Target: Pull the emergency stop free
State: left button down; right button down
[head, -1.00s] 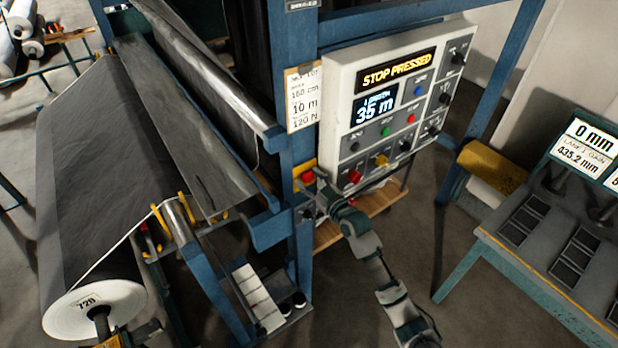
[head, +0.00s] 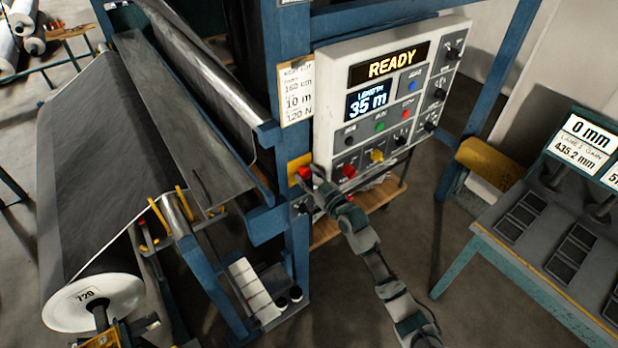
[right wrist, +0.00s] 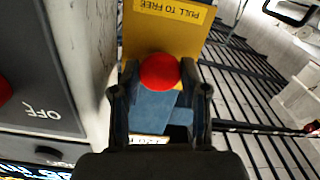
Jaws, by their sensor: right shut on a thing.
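The emergency stop is a red mushroom button (head: 304,172) on a yellow plate on the blue frame post, left of the control panel (head: 462,40). In the right wrist view the red button (right wrist: 160,71) stands in front of the yellow plate (right wrist: 190,40), marked "PULL TO FREE". My right gripper (head: 312,176) is at the button, with a finger on each side of it; the right wrist view shows the same gripper (right wrist: 160,88) shut on it. The panel's display (head: 390,64) reads "READY". My left gripper is not in view.
A web machine with a dark grey sheet (head: 110,150) and a roll (head: 92,302) stands at the left. A table with displays (head: 540,240) stands at the right. The panel's knobs are close to the gripper. Open floor (head: 390,230) lies between the panel and table.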

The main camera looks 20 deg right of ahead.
jog(key=shift+d+r, duration=0.15)
jog(key=shift+r, duration=0.05)
jog(key=shift+d+f, duration=0.1)
jog(key=c, duration=0.9)
grip_release()
jog(key=shift+o, duration=0.2)
jog(key=shift+s+a, duration=0.2)
jog(key=shift+a, duration=0.15)
jog(key=shift+s+d, duration=0.2)
jog(key=shift+s, duration=0.15)
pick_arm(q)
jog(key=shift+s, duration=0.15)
pick_arm(e)
jog(key=v, duration=1.1)
jog(key=shift+s+a, duration=0.1)
